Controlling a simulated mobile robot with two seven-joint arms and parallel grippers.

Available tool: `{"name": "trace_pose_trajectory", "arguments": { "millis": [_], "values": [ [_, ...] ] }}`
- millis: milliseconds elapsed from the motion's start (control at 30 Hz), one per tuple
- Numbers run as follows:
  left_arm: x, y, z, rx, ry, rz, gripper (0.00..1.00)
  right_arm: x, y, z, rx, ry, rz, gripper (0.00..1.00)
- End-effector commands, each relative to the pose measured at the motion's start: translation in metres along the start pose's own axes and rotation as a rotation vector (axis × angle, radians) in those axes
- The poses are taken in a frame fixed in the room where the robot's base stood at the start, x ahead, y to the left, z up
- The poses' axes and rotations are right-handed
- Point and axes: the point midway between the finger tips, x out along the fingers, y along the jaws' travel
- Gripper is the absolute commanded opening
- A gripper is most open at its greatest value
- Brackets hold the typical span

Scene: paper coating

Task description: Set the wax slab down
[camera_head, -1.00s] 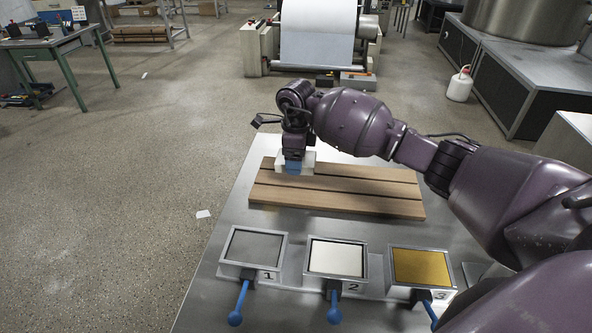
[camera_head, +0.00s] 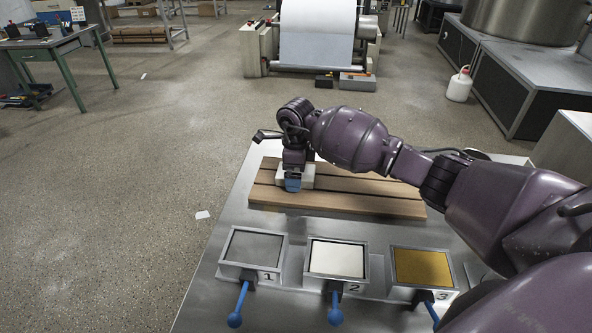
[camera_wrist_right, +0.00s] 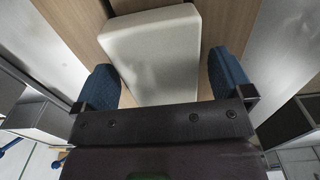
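The wax slab (camera_head: 309,176) is a white block at the left part of the slatted wooden board (camera_head: 370,205), partly hidden by my right gripper (camera_head: 293,184). In the right wrist view the slab (camera_wrist_right: 155,50) lies between the two blue fingers of my right gripper (camera_wrist_right: 164,78), over the pale wood. A gap shows between the slab and the right-hand finger; the left-hand finger is very close to its edge. The fingers look open around it. The slab appears to rest flat on the board. My left gripper is out of view.
In front of the board stand three framed trays with blue handles: grey tray 1 (camera_head: 284,248), white tray 2 (camera_head: 311,272) and gold tray 3 (camera_head: 394,279). The metal table (camera_head: 235,210) is bare left of the board. A paper roll machine (camera_head: 318,32) stands behind.

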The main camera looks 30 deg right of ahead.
Motion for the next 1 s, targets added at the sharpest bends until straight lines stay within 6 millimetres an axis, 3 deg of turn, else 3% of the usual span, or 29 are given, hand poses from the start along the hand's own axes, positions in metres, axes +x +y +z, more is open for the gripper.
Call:
{"name": "trace_pose_trajectory", "arguments": {
  "millis": [267, 433, 800, 1000],
  "values": [
    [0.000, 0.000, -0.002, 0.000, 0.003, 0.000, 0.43, -0.001, 0.000, 0.000, 0.000, 0.000, 0.000, 0.99],
    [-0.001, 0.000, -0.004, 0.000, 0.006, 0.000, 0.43, -0.014, -0.001, 0.000, -0.001, -0.001, -0.003, 0.99],
    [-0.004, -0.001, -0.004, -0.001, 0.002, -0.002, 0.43, -0.082, -0.001, 0.000, -0.001, 0.000, -0.005, 0.99],
    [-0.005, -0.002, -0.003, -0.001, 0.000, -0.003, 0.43, -0.110, -0.001, 0.000, 0.000, 0.000, -0.001, 0.99]
  ]
}}
